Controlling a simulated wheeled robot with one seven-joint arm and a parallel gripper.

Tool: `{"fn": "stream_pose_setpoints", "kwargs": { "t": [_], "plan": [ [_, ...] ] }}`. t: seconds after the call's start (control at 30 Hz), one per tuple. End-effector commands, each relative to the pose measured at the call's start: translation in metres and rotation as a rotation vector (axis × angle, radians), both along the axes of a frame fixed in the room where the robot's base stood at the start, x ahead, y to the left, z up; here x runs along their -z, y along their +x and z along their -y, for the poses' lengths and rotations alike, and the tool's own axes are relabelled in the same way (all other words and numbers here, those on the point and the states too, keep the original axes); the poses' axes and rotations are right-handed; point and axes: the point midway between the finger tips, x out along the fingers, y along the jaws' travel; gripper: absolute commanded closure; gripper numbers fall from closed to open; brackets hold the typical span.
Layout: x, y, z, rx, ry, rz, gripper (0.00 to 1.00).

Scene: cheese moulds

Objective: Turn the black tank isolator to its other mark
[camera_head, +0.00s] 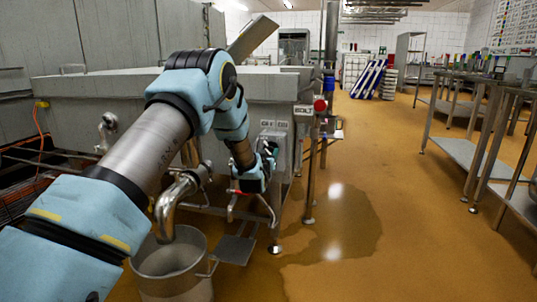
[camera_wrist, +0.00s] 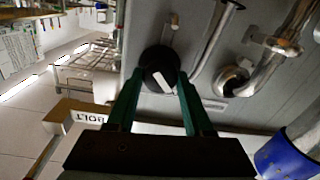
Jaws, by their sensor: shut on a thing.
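The black tank isolator (camera_wrist: 158,62) is a round knob on the grey tank side, near the top centre of the wrist view. I cannot make out the marks around the knob.
Steel pipes (camera_wrist: 287,40) stand close right of the knob in the wrist view. A "BOLT" label (camera_head: 303,110) is on the tank corner in the head view. A bucket (camera_head: 172,268) stands under a bent pipe (camera_head: 168,205). The wet floor (camera_head: 350,220) to the right is open, with steel tables beyond.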

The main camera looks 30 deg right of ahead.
Motion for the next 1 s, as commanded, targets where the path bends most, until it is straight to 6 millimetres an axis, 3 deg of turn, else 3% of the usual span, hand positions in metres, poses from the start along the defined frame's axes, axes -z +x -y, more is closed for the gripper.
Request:
{"fn": "stream_pose_setpoints", "kwargs": {
  "t": [0.37, 1.0],
  "plan": [
    [0.0014, -0.0012, 0.0009, 0.002, 0.164, 0.152, 1.00],
    [0.0023, -0.0012, 0.0010, -0.001, 0.609, 0.566, 1.00]
  ]
}}
